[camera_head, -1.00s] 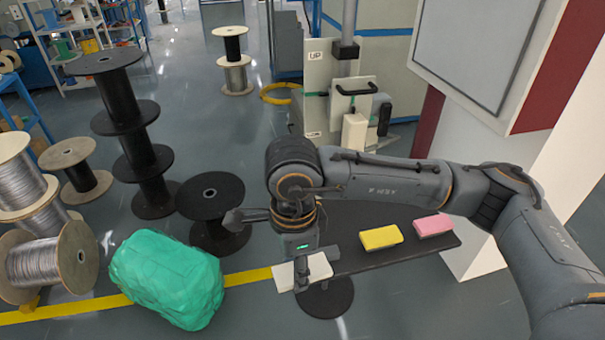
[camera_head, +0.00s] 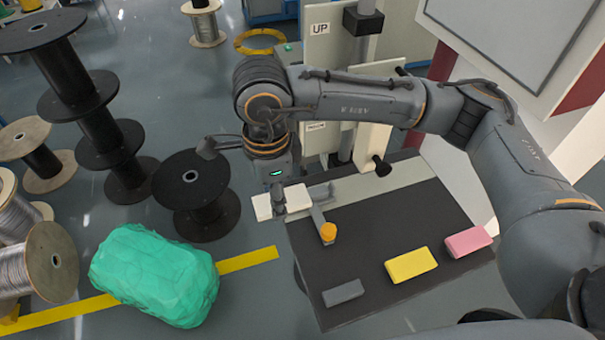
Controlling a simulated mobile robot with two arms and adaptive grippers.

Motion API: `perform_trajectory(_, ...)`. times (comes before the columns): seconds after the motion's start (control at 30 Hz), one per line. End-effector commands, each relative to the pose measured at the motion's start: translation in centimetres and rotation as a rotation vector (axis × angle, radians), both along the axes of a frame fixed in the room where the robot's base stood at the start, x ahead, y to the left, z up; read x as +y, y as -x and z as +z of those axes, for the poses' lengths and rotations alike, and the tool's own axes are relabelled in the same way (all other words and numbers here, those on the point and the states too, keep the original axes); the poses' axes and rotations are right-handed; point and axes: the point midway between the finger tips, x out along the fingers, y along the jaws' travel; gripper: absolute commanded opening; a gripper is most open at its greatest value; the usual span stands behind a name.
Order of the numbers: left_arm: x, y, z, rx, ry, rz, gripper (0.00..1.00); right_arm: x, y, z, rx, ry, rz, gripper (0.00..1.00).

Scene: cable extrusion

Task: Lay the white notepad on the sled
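The white notepad (camera_head: 297,197) is held level in the gripper of my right arm (camera_head: 278,198), which reaches in from the right. The fingers cross over the notepad and appear shut on it, above the left end of the dark table. No part is clearly recognisable as the sled. A light grey strip (camera_head: 400,180) along the table's far edge and a grey bracket-like piece (camera_head: 317,215) beside the notepad are possible parts of it. I cannot tell whether the notepad touches the bracket-like piece. My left gripper is not in view.
The dark table (camera_head: 370,240) holds a yellow block (camera_head: 411,265), a pink block (camera_head: 467,242), a dark grey block (camera_head: 343,292) and a small orange cylinder (camera_head: 328,233). A black spool (camera_head: 195,200) and a green wrapped bundle (camera_head: 155,275) stand on the floor at left.

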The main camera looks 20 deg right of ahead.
Motion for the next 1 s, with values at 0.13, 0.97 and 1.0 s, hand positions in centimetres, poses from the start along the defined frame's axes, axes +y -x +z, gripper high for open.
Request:
perform_trajectory(0.13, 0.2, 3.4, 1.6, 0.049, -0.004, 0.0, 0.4, -2.2, -2.3, -0.9, 0.004, 0.004, -0.011, 0.07)
perform_trajectory(0.97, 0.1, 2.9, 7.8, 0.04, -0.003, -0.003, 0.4, -8.8, -9.8, -11.3, 0.004, 0.003, -0.002, 0.07)
perform_trajectory(1.0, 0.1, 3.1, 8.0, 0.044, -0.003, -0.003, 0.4, -8.8, -9.9, -11.8, 0.004, 0.003, -0.002, 0.07)
